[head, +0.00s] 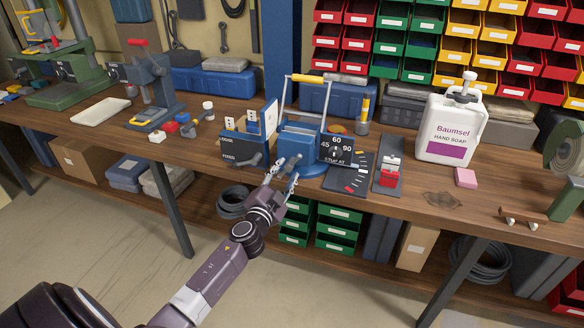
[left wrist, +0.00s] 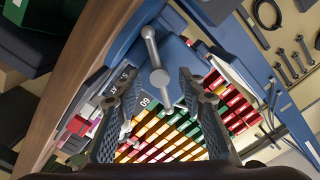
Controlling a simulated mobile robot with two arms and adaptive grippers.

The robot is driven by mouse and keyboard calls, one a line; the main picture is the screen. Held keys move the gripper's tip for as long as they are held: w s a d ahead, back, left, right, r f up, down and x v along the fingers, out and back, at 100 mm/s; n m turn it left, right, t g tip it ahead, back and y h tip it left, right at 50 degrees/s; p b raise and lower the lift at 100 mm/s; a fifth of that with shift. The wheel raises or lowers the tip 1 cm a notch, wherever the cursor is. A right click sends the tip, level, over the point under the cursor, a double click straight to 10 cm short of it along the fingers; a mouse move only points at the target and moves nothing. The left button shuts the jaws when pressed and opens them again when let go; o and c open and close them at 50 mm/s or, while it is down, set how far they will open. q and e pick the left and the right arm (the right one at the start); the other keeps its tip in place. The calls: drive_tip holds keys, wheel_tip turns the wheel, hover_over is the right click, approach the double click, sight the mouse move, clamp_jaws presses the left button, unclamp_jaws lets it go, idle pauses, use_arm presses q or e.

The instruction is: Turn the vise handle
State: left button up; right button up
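The blue vise (head: 300,138) stands near the front edge of the wooden bench in the head view. In the left wrist view its blue body (left wrist: 183,52) fills the upper middle. The vise handle (left wrist: 152,48), a thin metal bar with ball ends, crosses a round grey hub there. My left gripper (head: 284,172) is in front of the vise in the head view. In the left wrist view the left gripper (left wrist: 158,88) is open, its fingers apart on either side of the handle's lower end. I cannot tell whether they touch it. My right gripper is not in view.
A black dial panel (head: 337,150) stands right of the vise, and a dark switch box (head: 245,145) stands left. A yellow-gripped lever frame (head: 307,78) rises behind. The soap bottle (head: 451,125) is farther right. Green drawers (head: 336,230) sit below the bench.

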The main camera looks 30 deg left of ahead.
sight(288, 169)
use_arm(q)
drive_tip(key=shift+w+a, duration=0.15)
drive_tip(key=shift+w, duration=0.55)
drive_tip(key=shift+w+a, duration=0.1)
drive_tip(key=shift+w, duration=0.9)
drive_tip(key=shift+c, duration=1.5)
drive_tip(key=shift+a, duration=0.1)
clamp_jaws()
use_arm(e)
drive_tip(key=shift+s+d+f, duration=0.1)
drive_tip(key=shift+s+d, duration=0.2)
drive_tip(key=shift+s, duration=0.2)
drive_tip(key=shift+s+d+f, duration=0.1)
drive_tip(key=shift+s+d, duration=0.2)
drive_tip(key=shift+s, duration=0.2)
